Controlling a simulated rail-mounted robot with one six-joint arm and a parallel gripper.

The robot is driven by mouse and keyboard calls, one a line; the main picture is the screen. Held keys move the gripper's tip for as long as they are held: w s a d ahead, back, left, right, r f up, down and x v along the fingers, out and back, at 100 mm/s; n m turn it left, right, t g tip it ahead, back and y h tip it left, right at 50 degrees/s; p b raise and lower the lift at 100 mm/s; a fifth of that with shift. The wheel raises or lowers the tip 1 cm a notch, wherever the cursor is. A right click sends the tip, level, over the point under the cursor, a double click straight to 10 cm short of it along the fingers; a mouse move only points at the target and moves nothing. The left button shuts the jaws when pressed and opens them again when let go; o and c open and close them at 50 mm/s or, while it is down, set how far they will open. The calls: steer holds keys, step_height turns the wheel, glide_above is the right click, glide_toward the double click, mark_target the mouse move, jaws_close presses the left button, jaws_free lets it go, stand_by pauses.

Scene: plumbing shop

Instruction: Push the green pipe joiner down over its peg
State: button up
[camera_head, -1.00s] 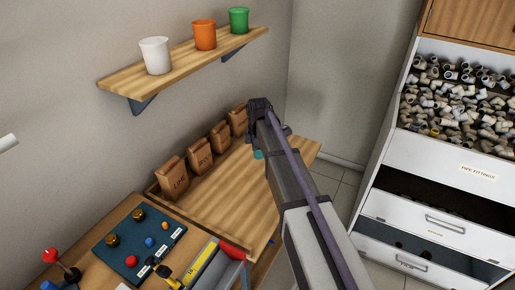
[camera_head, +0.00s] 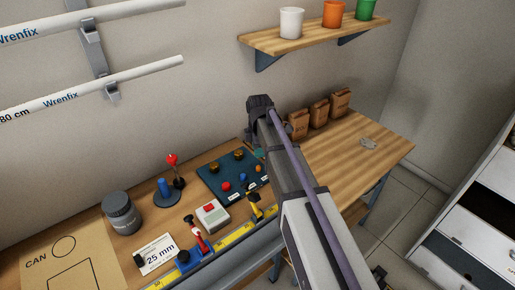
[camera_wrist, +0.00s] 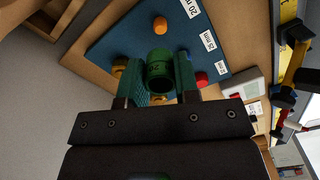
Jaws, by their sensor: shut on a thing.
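In the wrist view my gripper (camera_wrist: 158,88) is shut on the green pipe joiner (camera_wrist: 160,72), a short hollow cylinder held between the two fingers. The blue peg board (camera_wrist: 110,48) lies beyond it, with an orange piece (camera_wrist: 160,25), a red piece (camera_wrist: 201,79) and a blue piece partly behind the joiner. I cannot tell how high the joiner is above the board or which peg is under it. In the head view the board (camera_head: 208,184) lies on the bench, and my arm hides most of the gripper near its right edge.
Brown bags (camera_head: 319,114) stand at the back right. The wooden table (camera_head: 335,170) is mostly clear. A shelf (camera_head: 300,38) hangs above.

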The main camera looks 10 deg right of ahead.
mark_target(259, 166)
steer(key=shift+f+b, duration=2.35)
steer(key=shift+f, duration=0.1)
steer(key=shift+f+b, duration=1.15)
steer(key=o, duration=0.9)
steer(key=shift+o, duration=0.2)
step_height(259, 166, up, 11)
steer(key=p, duration=1.1)
